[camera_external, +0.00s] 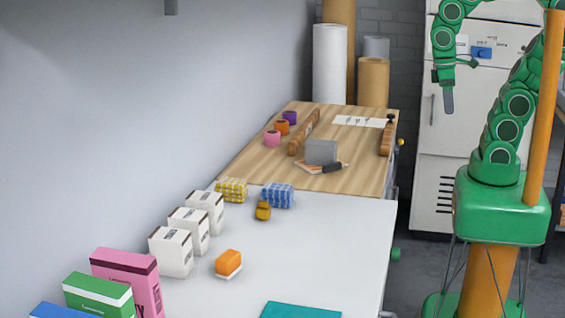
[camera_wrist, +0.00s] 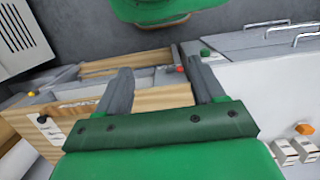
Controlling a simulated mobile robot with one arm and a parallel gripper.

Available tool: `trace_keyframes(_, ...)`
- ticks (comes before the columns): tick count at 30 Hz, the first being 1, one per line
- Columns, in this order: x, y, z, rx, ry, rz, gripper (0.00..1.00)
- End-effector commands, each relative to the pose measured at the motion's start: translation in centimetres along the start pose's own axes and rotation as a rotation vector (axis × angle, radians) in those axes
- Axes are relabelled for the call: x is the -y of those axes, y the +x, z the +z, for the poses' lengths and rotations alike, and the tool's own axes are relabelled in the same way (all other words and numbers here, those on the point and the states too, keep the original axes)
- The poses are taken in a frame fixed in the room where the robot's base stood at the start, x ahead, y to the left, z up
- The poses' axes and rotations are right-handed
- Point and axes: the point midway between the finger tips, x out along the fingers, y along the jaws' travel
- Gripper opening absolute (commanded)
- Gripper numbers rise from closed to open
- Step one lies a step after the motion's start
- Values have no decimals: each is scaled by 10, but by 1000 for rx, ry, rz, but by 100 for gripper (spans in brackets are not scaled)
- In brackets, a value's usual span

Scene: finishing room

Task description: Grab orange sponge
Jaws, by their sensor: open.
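The orange sponge (camera_external: 228,261), a small orange block with a white layer underneath, lies on the white worktop in the external view, right of the white cartons. A small orange block, apparently the same sponge (camera_wrist: 304,129), shows at the right edge of the wrist view. My gripper (camera_external: 448,98) hangs high at the upper right of the external view, in front of the white cabinet and well away from the sponge. In the wrist view my gripper (camera_wrist: 163,84) has its two grey fingers apart with nothing between them.
White cartons (camera_external: 188,230), a pink box (camera_external: 128,280), a green box (camera_external: 98,294) and a teal item (camera_external: 300,310) surround the sponge's area. Yellow and blue patterned blocks (camera_external: 278,195) sit behind. The wooden bench (camera_external: 352,150) carries tools. Worktop right of the sponge is clear.

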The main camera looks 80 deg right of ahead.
Motion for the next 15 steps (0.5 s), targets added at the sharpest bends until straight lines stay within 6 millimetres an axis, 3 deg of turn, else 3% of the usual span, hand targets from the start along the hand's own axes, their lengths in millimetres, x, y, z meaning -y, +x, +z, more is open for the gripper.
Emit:
trace_keyframes(8,11,-3,-15,-8,-54,-22,68)
trace_keyframes(15,56,-17,-70,-58,-256,-107,68)
